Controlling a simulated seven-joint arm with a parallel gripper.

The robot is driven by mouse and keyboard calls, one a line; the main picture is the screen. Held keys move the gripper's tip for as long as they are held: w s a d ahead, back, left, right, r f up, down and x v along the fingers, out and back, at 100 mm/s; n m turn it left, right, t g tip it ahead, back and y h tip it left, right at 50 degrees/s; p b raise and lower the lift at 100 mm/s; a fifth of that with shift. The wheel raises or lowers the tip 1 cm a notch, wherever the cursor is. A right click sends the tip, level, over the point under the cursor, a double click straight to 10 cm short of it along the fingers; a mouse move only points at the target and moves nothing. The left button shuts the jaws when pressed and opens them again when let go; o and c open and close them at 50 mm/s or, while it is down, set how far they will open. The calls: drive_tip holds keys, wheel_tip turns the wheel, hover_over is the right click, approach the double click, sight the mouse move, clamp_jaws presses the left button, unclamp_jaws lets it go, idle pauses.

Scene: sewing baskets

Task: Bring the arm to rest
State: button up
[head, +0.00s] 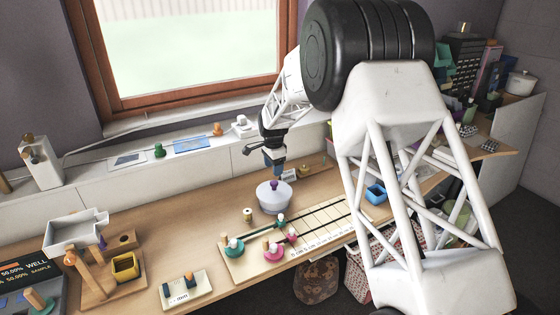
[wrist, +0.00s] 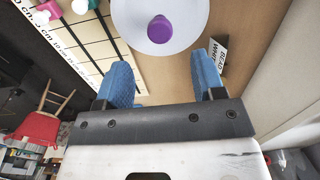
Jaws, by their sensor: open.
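My gripper (head: 278,169) hangs from my white lattice arm over the back of the wooden table in the head view. In the wrist view, its two blue fingers (wrist: 165,82) stand wide apart with nothing between them. A white round bowl or lid (head: 273,199) with a purple knob (head: 273,185) lies just below and in front of the gripper in the head view. In the wrist view the white disc (wrist: 181,38) and purple knob (wrist: 160,27) lie beyond the fingertips, apart from them.
A board with pegs and a ruled grid (head: 310,225) lies right of the middle. A small spool (head: 248,214) stands left of the bowl. A label block (wrist: 218,58) stands near the right finger. A blue box (head: 375,193) sits at right. The window wall (head: 225,160) borders the back.

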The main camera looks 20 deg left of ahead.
drive_tip(key=shift+r, duration=0.1)
drive_tip(key=s+d+r+n, duration=0.1)
drive_tip(key=s+d+r, duration=0.55)
drive_tip(key=d, duration=0.35)
drive_tip(key=s+d+r+n+t, duration=0.1)
drive_tip(key=s+d+r+n, duration=0.1)
drive_tip(key=s+d+r, duration=0.55)
drive_tip(key=s+d+r+n, duration=0.1)
drive_tip(key=s+d+r, duration=0.3)
drive_tip(key=d+r, duration=0.6)
drive_tip(key=s+d+n, duration=0.1)
drive_tip(key=s+d, duration=0.6)
drive_tip(key=s, duration=0.4)
drive_tip(key=s+d+f+n+t, duration=0.1)
drive_tip(key=s+d, duration=0.5)
drive_tip(key=s, duration=0.6)
drive_tip(key=s+d+f+n, duration=0.1)
drive_tip(key=s+d+n, duration=0.1)
drive_tip(key=s+d, duration=0.5)
drive_tip(key=s, duration=0.4)
drive_tip(key=shift+s+d+f+n+t, duration=0.2)
drive_tip(key=shift+d+n+t, duration=0.1)
drive_tip(key=shift+n, duration=0.1)
